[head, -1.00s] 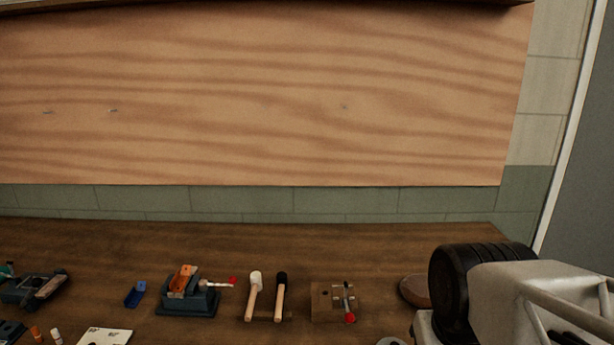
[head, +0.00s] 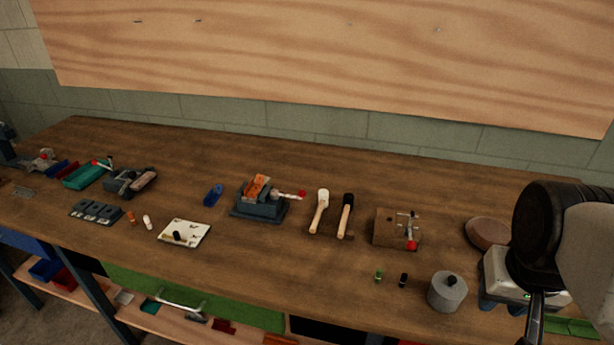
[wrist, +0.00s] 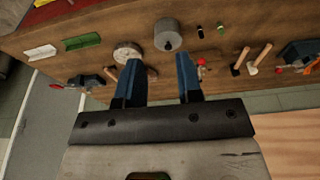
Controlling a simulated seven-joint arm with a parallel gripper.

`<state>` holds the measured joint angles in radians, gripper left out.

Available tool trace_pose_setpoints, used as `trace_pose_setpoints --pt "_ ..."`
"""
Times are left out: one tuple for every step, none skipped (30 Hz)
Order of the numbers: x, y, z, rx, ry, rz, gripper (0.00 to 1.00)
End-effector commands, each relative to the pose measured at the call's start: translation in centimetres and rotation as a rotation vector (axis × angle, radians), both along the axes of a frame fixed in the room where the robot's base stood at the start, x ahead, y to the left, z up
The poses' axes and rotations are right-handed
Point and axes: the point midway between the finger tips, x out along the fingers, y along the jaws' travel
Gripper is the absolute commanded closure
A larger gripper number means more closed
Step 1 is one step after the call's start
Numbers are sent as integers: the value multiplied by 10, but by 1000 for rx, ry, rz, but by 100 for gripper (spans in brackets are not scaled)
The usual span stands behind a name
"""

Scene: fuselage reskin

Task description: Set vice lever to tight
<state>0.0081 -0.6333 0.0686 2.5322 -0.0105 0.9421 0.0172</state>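A dark blue vice (head: 258,208) stands on the bench near the middle of the head view, with an orange-brown piece (head: 256,187) in its top. Its pale lever (head: 285,195) sticks out to the right and ends in a red knob (head: 302,194). The vice also shows at the right edge of the wrist view (wrist: 297,54), partly cut off. My gripper (head: 501,306) is at the right of the head view, well right of the vice. In the wrist view its two blue fingers (wrist: 160,62) are apart, with nothing between them.
Two mallets (head: 331,213) and a wooden block with a red-tipped clamp (head: 394,228) lie between the vice and my gripper. A grey cylinder (head: 447,293) and a brown round thing (head: 486,233) are near my gripper. A blue tray (head: 213,195) is left of the vice.

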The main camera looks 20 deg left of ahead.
Motion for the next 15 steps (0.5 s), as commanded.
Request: trace_pose_setpoints --pt "0 0 0 0 0 0 73" --pt "0 0 0 0 0 1 78" --pt "0 0 0 0 0 2 84" --pt "1 0 0 -1 1 4 88" --pt "1 0 1 -2 1 7 93" --pt "2 1 1 -2 2 12 99" --pt "3 1 2 -3 3 17 100" --pt "5 1 3 -4 4 25 100" --pt "7 2 4 -5 6 37 100" --pt "9 3 5 -7 7 47 100" --pt "11 3 6 -9 10 59 100" --pt "14 4 7 -12 13 78 100" --pt "17 5 9 -14 16 93 100" --pt "20 6 10 -17 19 112 100" --pt "25 8 13 -21 22 138 100"
